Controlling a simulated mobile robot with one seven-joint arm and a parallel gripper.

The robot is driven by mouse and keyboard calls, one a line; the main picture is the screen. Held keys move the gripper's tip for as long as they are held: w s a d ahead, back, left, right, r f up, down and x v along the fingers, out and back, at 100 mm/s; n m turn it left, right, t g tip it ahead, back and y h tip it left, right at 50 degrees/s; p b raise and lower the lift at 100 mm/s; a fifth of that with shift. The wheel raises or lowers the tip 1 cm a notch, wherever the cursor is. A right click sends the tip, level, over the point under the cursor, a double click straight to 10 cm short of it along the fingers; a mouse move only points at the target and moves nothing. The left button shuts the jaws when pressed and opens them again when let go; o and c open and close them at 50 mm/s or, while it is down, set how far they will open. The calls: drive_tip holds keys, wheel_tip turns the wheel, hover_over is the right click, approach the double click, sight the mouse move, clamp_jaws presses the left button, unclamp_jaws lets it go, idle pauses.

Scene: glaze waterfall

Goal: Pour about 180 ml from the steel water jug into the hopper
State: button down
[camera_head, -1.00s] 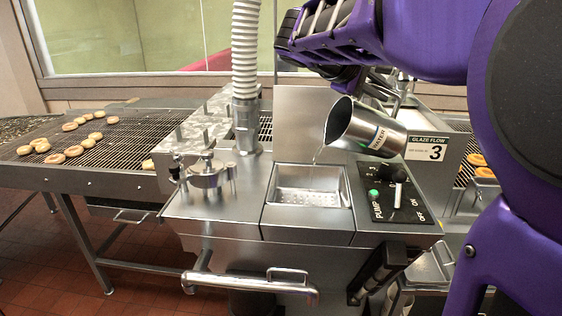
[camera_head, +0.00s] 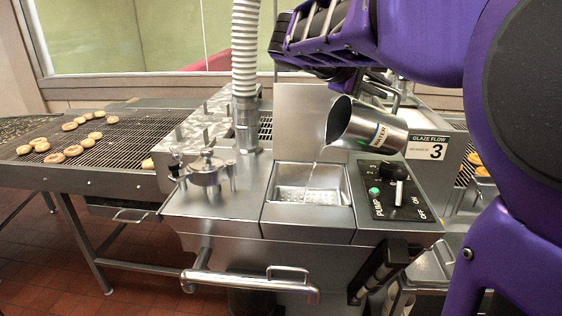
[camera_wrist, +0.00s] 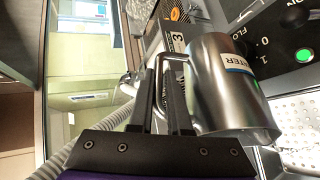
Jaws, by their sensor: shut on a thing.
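The steel water jug (camera_head: 358,124), with a "WATER" label, is tilted steeply with its mouth to the left, above the hopper. My gripper (camera_wrist: 172,85) is shut on the jug's handle in the wrist view, where the jug (camera_wrist: 226,85) also shows. In the head view the gripper is mostly hidden behind my arm and the jug. The water level inside the jug cannot be seen.
A control panel (camera_head: 398,192) with a black knob and lit green button is right of the hopper. A "GLAZE FLOW 3" sign (camera_head: 427,148) stands behind it. A lidded steel fitting (camera_head: 207,169) is to the left. A conveyor (camera_head: 100,160) carries doughnuts at far left.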

sight(394, 90)
drive_tip(key=shift+a, duration=0.1)
idle(0.5)
drive_tip(key=shift+s+a+f+h+b, duration=0.1)
drive_tip(key=shift+a+f+h+b, duration=0.2)
drive_tip(key=shift+a+b, duration=0.25)
drive_tip(key=shift+w+a+f+h+b, duration=0.1)
drive_tip(key=shift+a+f+h+b, duration=0.15)
drive_tip(key=shift+b, duration=0.55)
drive_tip(key=shift+s+a+f+h+b, duration=0.1)
drive_tip(key=shift+a+f+h+b, duration=0.1)
drive_tip(key=shift+a+h+b, duration=0.3)
idle(0.7)
drive_tip(key=shift+y, duration=0.75)
drive_tip(key=d+r+p, duration=0.3)
drive_tip(key=p, duration=0.1)
drive_tip(key=shift+r+p, duration=0.1)
drive_tip(key=shift+p, duration=0.2)
drive_tip(key=shift+d+f+m+y+p, duration=0.15)
drive_tip(key=shift+d+f+y+p, duration=0.2)
drive_tip(key=shift+d+y, duration=0.15)
drive_tip(key=shift+d+f+m+y+p, duration=0.15)
drive_tip(key=shift+d+f+y+p, duration=0.15)
drive_tip(key=shift+d+y, duration=0.15)
drive_tip(key=shift+w+f, duration=0.1)
drive_tip(key=shift+w, duration=0.1)
drive_tip(key=shift+d+g+y, duration=0.3)
drive_tip(key=shift+d+y, duration=0.25)
drive_tip(key=shift+y, duration=0.1)
drive_tip(key=shift+m, duration=0.3)
